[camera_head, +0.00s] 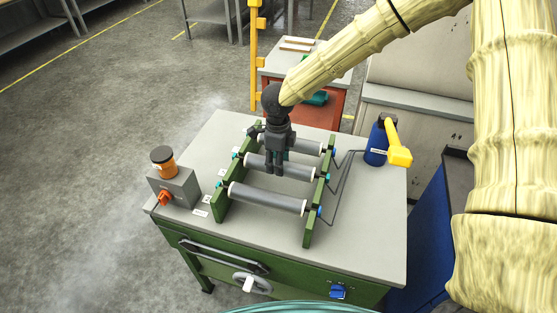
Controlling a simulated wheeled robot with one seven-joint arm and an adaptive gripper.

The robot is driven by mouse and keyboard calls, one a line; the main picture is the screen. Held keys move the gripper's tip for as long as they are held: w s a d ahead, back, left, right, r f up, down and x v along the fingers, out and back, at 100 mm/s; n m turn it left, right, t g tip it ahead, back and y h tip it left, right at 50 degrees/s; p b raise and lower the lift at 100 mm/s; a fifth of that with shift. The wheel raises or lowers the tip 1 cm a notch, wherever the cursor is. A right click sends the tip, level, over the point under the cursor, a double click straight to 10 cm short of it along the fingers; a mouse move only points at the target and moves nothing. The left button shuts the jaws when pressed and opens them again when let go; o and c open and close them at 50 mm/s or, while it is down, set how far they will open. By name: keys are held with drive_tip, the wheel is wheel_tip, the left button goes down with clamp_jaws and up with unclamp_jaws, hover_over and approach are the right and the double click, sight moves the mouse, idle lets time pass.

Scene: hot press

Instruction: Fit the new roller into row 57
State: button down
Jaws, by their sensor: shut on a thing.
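A green roller frame (222,204) stands on the grey bench top. Three grey rollers with pale ends lie across it: a front roller (262,198), a middle roller (297,171) and a back roller (306,146). My dark gripper (275,171) points down over the frame, its fingers shut around the middle roller. The middle roller lies between the side rails; I cannot tell whether its ends are seated. Small white row labels (201,213) lie left of the frame, too small to read, so I cannot tell which is row 57. My gripper hides part of the back roller.
A blue container (376,146) and a yellow-handled thing (397,145) are at the right. Dark cables (340,186) run along the frame's right side. The front right bench top is clear.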

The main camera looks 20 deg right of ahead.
drive_tip(key=c, duration=0.7)
unclamp_jaws()
wheel_tip(320, 180, up, 12)
drive_tip(key=shift+s+r, duration=0.1)
